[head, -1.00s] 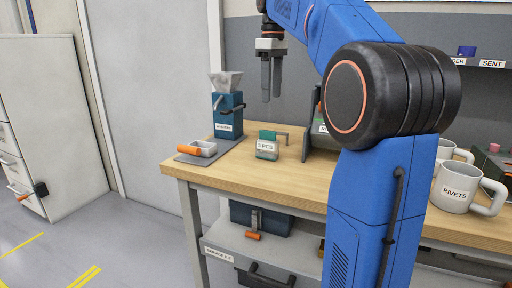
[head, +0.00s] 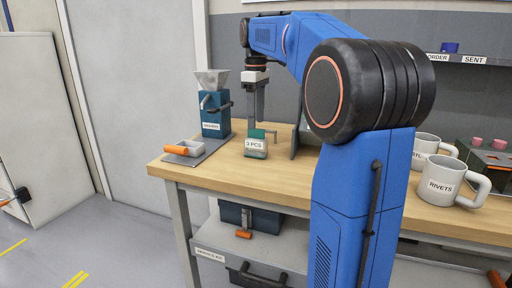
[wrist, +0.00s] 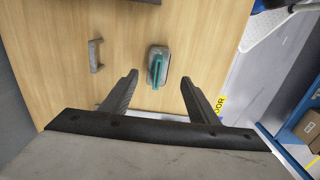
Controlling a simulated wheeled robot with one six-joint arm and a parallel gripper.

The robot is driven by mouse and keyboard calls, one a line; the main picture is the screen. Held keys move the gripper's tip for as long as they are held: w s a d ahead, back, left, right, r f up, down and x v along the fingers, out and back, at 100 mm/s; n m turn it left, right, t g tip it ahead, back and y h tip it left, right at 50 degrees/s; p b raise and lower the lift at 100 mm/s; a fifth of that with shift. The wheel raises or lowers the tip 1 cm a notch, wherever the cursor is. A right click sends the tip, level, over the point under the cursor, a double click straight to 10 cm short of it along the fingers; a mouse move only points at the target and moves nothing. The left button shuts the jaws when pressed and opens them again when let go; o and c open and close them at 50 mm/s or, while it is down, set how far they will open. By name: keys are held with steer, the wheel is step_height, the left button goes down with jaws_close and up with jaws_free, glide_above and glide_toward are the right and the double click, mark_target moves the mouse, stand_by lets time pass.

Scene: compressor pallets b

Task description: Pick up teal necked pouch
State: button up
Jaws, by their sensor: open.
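The teal necked pouch (head: 256,149) stands on the wooden bench top, with a teal upper part and a grey lower part labelled "3 PCS". In the wrist view the pouch (wrist: 158,66) is seen from above, its teal ridge running up and down the picture. My gripper (head: 257,119) points down above the bench, and its fingers appear just above the pouch in the head view. In the wrist view my gripper (wrist: 159,79) is open and empty, its fingertips on either side of the pouch's line but short of it. I cannot tell the exact height gap.
A grey handle (wrist: 96,55) stands left of the pouch in the wrist view. A dark upright panel (head: 297,130) and the rivets mug (head: 440,182) are right.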

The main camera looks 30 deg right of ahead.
mark_target(257, 138)
steer(key=shift+d+f, duration=0.15)
steer(key=shift+f, duration=1.4)
steer(key=shift+d+f, duration=0.1)
steer(key=shift+f, duration=1.45)
steer(key=c, duration=1.1)
steer(key=shift+c, duration=0.2)
steer(key=shift+r, duration=0.1)
